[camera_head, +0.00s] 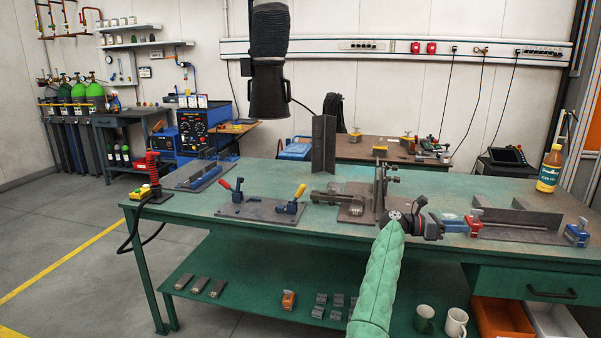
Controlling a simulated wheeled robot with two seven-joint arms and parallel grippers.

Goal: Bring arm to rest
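My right arm (377,275), in a quilted green sleeve, rises from the bottom edge over the front edge of the green workbench (285,221). Its dark gripper (436,227) is at the upper end, pointing right, close to a blue clamp (455,226) in the picture. Its fingers are small and dark, so I cannot tell whether they are open or shut, or whether they touch the clamp. My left arm and gripper are not in view.
Left of the arm stand a vise (340,198) and a plate with toggle clamps (262,208). To the right are an angle-iron fixture (520,220), a red-handled clamp (474,221) and a yellow bottle (549,170). Mugs (456,323) stand on the lower shelf. Floor at left is clear.

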